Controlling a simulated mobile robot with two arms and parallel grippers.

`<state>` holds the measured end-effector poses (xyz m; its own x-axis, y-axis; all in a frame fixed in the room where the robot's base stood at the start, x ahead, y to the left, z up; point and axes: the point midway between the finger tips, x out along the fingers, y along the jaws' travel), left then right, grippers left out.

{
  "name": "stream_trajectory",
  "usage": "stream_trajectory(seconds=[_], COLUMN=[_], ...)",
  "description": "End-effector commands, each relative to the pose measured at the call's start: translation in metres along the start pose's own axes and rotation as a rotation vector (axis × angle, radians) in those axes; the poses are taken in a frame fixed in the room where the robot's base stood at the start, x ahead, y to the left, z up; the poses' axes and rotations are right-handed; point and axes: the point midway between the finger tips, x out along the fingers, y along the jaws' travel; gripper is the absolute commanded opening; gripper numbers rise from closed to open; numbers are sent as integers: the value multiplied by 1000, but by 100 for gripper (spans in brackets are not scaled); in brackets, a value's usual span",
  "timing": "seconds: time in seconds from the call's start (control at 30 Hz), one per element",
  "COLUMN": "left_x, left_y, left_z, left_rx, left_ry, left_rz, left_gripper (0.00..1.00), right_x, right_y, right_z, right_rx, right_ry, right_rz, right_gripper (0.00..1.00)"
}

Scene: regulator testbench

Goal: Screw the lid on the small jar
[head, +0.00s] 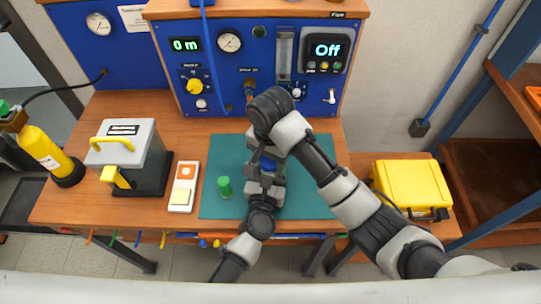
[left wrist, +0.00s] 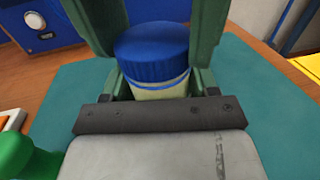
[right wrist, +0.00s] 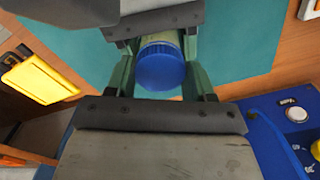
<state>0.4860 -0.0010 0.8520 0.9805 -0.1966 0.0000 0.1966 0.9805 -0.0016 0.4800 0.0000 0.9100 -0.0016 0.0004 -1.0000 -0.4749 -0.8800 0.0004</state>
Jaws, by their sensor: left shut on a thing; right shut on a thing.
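The small jar (left wrist: 160,91) is pale and stands upright, with its blue lid (left wrist: 152,50) on top. My left gripper (head: 267,178) is shut on the jar body from the near side. My right gripper (head: 270,155) reaches in from the far side and is shut on the lid, its green fingers on both sides of it. The lid also shows in the right wrist view (right wrist: 160,67), with the jar body (right wrist: 160,38) behind it. The lid looks level on the mouth; I cannot tell how tight it is. In the head view the arms mostly hide the jar.
A green piece (head: 225,187) stands on the teal mat (head: 222,152) left of the grippers. A white control box (head: 184,186) lies beside the mat. The blue regulator panel (head: 258,65) stands behind. A yellow case (head: 412,186) is at the right.

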Motion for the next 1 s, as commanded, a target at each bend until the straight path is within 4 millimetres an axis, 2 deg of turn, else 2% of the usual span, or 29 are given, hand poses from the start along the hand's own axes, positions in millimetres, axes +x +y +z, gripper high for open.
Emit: stream_trajectory(seconds=[0.1, 0.2, 0.3, 0.47, 0.63, 0.67, 0.8, 0.83, 1.0], left_x=[-1, -1, -1, -1, -1, -1, -1, -1, -1], left_y=[-1, -1, 0, 0, 0, 0, 0, 0, 0], left_z=[-1, -1, -1, -1, -1, -1, -1, -1, -1], left_rx=[0, 0, 0, 0, 0, 0, 0, 0, 0], left_ry=[2, 2, 2, 2, 2, 2, 2, 2, 2], left_rz=[-1, -1, -1, -1, 0, 0, 0, 0, 0], left_gripper=[0, 0, 0, 0, 0, 0, 0, 0, 0], right_x=[0, 0, 0, 0, 0, 0, 0, 0, 0], right_y=[-2, -1, 0, 0, 0, 0, 0, 0, 0], right_z=[2, 1, 0, -1, -2, -2, -1, -1, -1], right_rx=[361, 648, 885, 1171, 1195, 1195, 1193, 1192, 1191], right_ry=[-8, -5, 0, 2, 3, 3, 3, 3, 2], right_rz=[-7, -3, -2, -3, -3, -3, -3, -2, -1], right_gripper=[31, 31, 31, 31, 31, 56, 78, 82, 83])
